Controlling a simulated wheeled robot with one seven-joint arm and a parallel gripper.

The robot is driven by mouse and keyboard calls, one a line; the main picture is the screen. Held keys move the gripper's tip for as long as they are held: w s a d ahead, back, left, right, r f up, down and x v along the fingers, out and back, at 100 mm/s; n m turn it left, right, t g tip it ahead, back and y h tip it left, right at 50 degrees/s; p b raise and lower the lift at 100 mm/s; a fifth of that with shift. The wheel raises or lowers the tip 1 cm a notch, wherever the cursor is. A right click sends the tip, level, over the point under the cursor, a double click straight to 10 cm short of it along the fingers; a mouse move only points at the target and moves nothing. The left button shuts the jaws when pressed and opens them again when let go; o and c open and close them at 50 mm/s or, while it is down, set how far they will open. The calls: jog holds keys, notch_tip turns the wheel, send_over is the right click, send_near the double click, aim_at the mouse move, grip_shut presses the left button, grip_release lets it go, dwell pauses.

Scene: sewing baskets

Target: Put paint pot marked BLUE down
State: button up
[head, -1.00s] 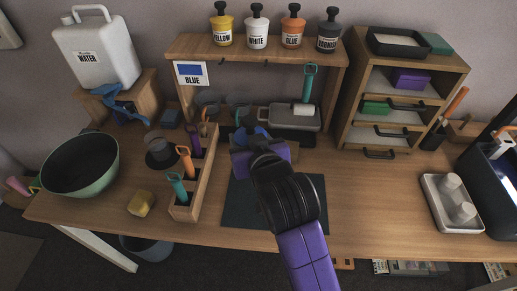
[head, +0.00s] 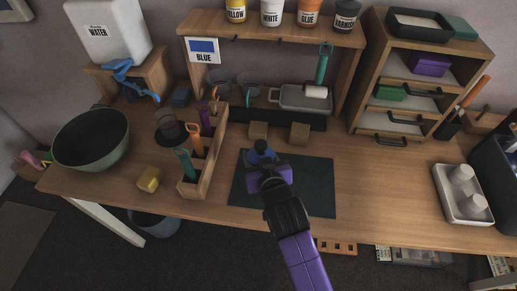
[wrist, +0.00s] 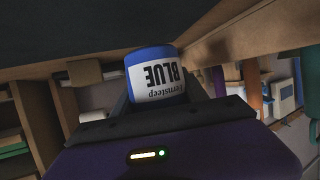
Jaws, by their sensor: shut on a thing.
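The paint pot marked BLUE (head: 261,152) is in my gripper (head: 266,166), over the back part of the dark mat (head: 312,190) on the desk. In the wrist view the pot (wrist: 155,75) shows a blue band and a white label reading BLUE, upside down in that picture. My gripper's jaws are shut around the pot. The dark mat fills the top of the wrist view, close to the pot's blue end. I cannot tell whether the pot touches it. A sign reading BLUE (head: 204,50) hangs at the left end of the rack shelf.
Two small wooden blocks (head: 299,133) stand behind the mat. A wooden tool holder (head: 215,150) is left of it, with a yellow sponge (head: 149,180) beyond. Pots marked YELLOW, WHITE, GLUE and VARNISH stand on the rack shelf (head: 285,32). The mat's right side is clear.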

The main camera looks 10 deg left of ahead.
jog(key=shift+f, duration=1.65)
jog(key=shift+f, duration=0.1)
jog(key=o, duration=1.5)
jog(key=shift+o, duration=0.2)
jog(key=shift+r, duration=0.2)
jog(key=v, duration=1.2)
jog(key=shift+f, duration=0.1)
